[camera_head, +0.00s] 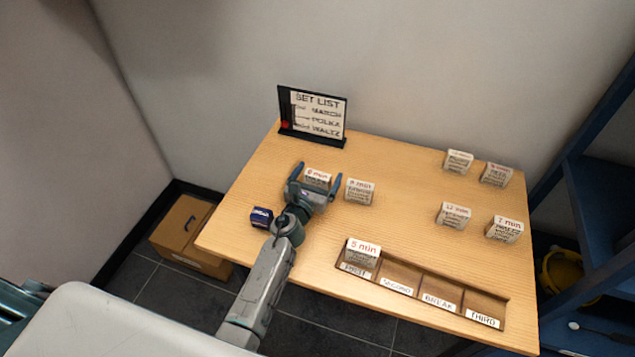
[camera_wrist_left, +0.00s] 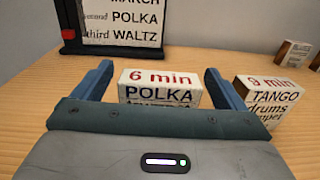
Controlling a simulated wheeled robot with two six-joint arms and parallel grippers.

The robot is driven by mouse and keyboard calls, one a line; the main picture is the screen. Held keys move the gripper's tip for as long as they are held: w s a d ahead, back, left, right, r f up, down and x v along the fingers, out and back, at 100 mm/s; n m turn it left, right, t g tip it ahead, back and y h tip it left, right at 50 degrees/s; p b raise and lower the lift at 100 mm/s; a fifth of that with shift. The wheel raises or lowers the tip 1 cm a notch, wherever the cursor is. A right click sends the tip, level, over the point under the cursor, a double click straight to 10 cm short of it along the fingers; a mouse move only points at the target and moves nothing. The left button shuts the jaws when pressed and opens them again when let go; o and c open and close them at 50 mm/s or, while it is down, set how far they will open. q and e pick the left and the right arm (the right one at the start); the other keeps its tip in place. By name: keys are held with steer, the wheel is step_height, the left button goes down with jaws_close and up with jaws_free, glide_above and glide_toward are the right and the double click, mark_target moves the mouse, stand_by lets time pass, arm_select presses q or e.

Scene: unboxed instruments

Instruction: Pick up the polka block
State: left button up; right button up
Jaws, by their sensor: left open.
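The polka block (camera_wrist_left: 160,88) is a small white block marked "6 min POLKA" in the left wrist view; it also shows in the head view (camera_head: 317,177). It stands on the table between the two spread fingers of my left gripper (camera_wrist_left: 158,80), which is open. The gripper also shows in the head view (camera_head: 317,186), low over the table. I see gaps between the fingers and the block in the wrist view. The block's lower part is hidden by the gripper body. My right gripper is not in view.
The tango block (camera_wrist_left: 268,100), marked "9 min", stands close to the right finger. A set list sign (camera_head: 318,115) stands behind. A small blue box (camera_head: 261,217) lies left of my arm. A slotted tray (camera_head: 393,276) holds a "5 min" block (camera_head: 362,252). Several blocks stand at right.

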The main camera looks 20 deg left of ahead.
arm_select(q)
steer(key=shift+w, duration=0.8)
steer(key=shift+d, duration=0.1)
steer(key=shift+c, duration=0.6)
steer(key=c, duration=1)
steer(key=shift+o, duration=0.2)
steer(key=shift+r, duration=0.1)
